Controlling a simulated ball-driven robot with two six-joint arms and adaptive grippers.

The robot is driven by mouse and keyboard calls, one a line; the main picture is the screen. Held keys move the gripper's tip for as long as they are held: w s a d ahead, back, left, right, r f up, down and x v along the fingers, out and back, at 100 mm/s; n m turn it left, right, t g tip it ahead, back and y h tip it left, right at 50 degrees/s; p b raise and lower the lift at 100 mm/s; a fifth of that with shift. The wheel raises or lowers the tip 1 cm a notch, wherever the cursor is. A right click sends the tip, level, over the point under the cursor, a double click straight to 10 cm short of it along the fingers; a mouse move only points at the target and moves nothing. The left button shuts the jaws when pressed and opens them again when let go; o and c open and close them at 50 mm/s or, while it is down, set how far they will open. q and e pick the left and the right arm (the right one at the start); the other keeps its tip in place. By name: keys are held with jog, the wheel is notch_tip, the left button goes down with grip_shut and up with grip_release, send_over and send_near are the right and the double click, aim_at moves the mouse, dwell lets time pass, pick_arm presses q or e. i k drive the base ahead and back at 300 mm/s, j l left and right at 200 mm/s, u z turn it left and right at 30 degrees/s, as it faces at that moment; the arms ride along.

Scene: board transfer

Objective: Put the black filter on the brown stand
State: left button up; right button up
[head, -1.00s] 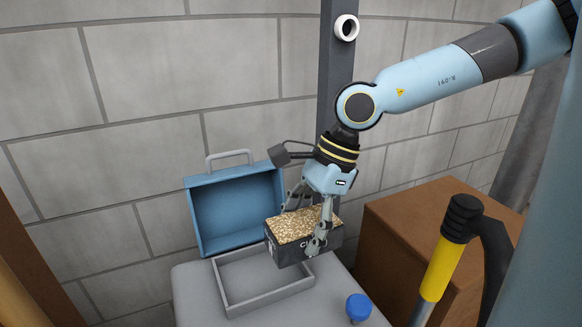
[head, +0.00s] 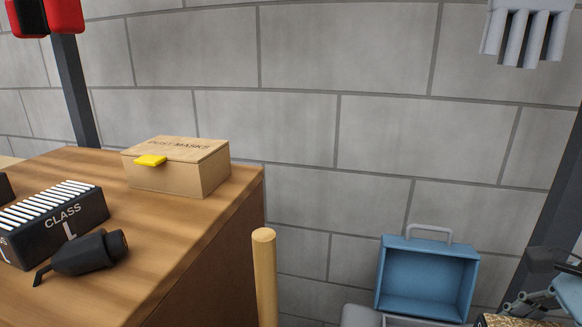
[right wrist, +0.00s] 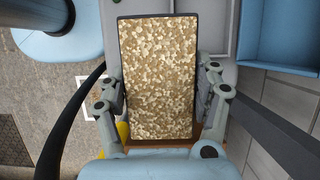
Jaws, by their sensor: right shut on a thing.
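The black filter is a dark open box filled with tan granules; its granular top (right wrist: 158,78) fills the middle of the right wrist view. My right gripper (right wrist: 160,95) is shut on it, with a finger along each long side. In the head view the filter (head: 500,321) shows only partly at the bottom right, beside my right gripper's fingers (head: 540,302). A brown wooden stand (head: 215,255) fills the left of the head view, well away from the held filter. My left gripper is not in view.
On the brown stand are a cardboard box (head: 175,170) with a yellow tab, a striped black box (head: 60,222) marked "CLASS" and a black nozzle-like object (head: 88,254). A wooden post (head: 265,280) stands beside it. An open blue case (head: 425,280) is at lower right.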

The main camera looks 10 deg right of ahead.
aim_at(59, 162)
jog(key=k+j, duration=0.1)
jog(key=j, duration=0.25)
jog(key=k+j, duration=0.1)
jog(key=j, duration=0.65)
jog(key=k+j, duration=0.15)
jog(key=j, duration=0.2)
